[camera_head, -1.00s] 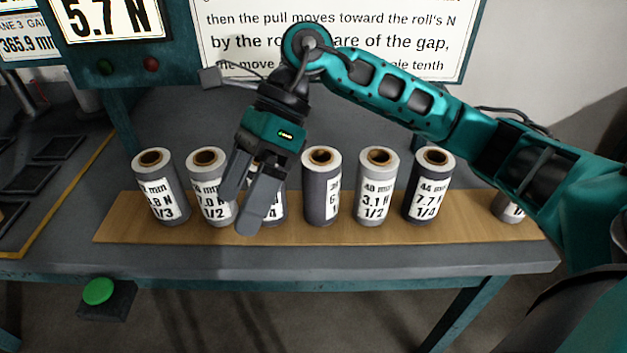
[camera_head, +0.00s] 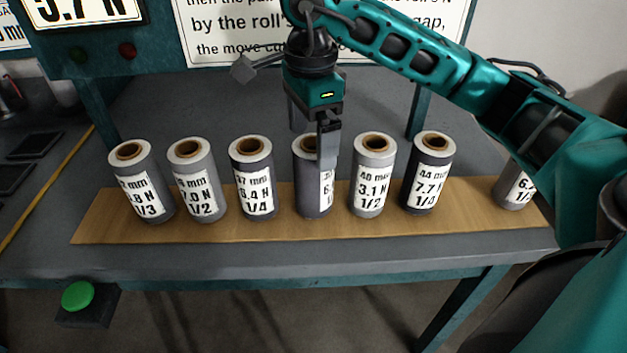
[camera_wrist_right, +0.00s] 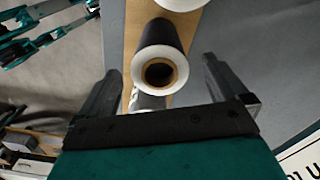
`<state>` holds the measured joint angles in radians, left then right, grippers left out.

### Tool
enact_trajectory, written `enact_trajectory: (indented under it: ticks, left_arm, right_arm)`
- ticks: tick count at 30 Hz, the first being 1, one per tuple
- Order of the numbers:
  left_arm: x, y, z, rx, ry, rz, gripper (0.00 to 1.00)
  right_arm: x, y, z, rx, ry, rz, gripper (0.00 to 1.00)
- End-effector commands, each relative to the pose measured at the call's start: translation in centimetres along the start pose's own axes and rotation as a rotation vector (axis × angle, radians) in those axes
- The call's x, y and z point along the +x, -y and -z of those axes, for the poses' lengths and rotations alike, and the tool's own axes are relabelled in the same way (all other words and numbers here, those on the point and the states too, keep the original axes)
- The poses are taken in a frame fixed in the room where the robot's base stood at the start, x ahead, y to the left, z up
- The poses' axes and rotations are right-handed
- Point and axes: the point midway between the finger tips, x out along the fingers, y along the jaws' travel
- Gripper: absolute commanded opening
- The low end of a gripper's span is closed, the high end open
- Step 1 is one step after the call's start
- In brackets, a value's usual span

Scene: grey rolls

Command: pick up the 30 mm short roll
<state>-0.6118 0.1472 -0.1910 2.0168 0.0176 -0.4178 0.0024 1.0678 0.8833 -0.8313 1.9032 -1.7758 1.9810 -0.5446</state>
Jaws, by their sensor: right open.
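Grey rolls with brown cores and white labels stand upright in a row on a wooden board (camera_head: 240,232). No label clearly reads 30 mm. The fourth roll from the left (camera_head: 312,200) has its label partly hidden by a finger of my right gripper (camera_head: 313,148). That gripper points down, open, over this roll, its fingers at the level of the roll's top. In the right wrist view, a dark roll with a white top (camera_wrist_right: 142,62) shows between the open, spread fingers; I see no grip on it. My left gripper is out of view.
Close neighbours are the 37 mm roll (camera_head: 252,180) on the left and the 40 mm roll (camera_head: 373,178) on the right. A 44 mm roll (camera_head: 427,175) stands farther right. My right arm partly covers the last roll (camera_head: 513,190). A green button (camera_head: 77,295) is at front left.

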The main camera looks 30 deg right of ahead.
Motion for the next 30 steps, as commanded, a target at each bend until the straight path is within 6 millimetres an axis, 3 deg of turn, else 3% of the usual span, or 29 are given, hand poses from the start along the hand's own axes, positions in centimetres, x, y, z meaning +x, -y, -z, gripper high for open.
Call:
enact_trajectory:
  ticks: [12, 21, 30]
  left_arm:
    - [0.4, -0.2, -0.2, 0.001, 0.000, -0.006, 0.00]
    - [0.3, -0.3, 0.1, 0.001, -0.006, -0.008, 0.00]
    - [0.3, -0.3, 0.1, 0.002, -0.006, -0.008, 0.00]
  right_arm:
    - [5.0, -0.2, 0.3, 0.001, -0.001, -0.002, 1.00]
    - [5.4, -0.1, 0.3, 0.001, 0.001, 0.001, 1.00]
    - [5.4, -0.1, 0.3, 0.001, 0.001, 0.001, 0.71]
